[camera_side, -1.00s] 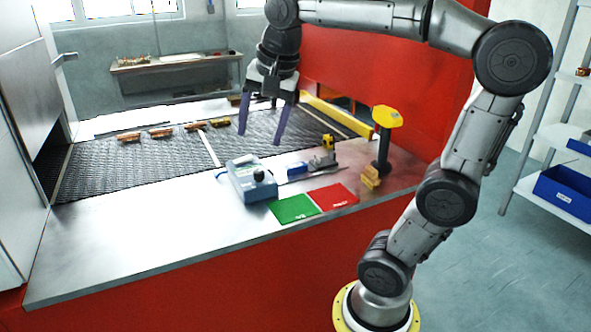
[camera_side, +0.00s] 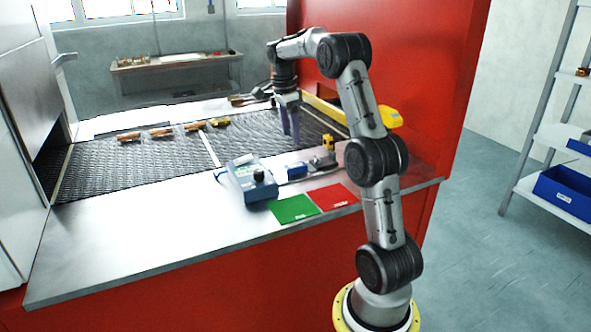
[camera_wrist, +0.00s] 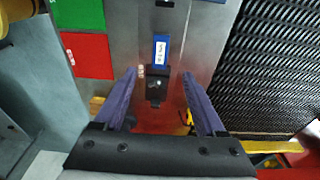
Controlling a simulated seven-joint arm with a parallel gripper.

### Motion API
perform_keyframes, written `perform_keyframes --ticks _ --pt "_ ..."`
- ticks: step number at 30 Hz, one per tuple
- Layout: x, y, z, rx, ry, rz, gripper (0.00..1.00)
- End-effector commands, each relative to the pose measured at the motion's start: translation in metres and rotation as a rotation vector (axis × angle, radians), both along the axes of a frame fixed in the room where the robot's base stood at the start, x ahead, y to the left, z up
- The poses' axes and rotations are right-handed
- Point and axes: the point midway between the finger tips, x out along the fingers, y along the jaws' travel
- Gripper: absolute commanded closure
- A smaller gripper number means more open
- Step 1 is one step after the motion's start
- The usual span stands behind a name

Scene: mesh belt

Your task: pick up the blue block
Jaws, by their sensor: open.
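A small blue block (camera_side: 297,169) lies on the steel ledge, between the grey-blue control box and a small dark gauge with a yellow top. In the wrist view the blue block (camera_wrist: 161,48) has a white label and lies just ahead of the fingertips, near the middle between them. My gripper (camera_side: 290,135) has purple fingers pointing down. It is above the mesh belt's near side, behind the block in the side view. In the wrist view my gripper (camera_wrist: 159,74) is open, with nothing held between the fingers.
The control box (camera_side: 250,182) and the dark gauge (camera_side: 322,160) stand on either side of the block. A green card (camera_side: 294,208) and a red card (camera_side: 337,197) lie in front. Several brownish pieces lie on the mesh belt (camera_side: 110,171). The ledge's left part is clear.

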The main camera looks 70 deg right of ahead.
Motion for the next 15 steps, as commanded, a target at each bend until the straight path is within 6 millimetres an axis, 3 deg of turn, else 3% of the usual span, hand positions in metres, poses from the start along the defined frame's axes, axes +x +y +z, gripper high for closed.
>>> perform_keyframes --ticks 6,15 --pt "-0.004 -0.003 -0.040 0.001 0.001 0.000 0.28" --pt "-0.006 -0.005 -0.062 0.000 0.000 0.001 0.28"
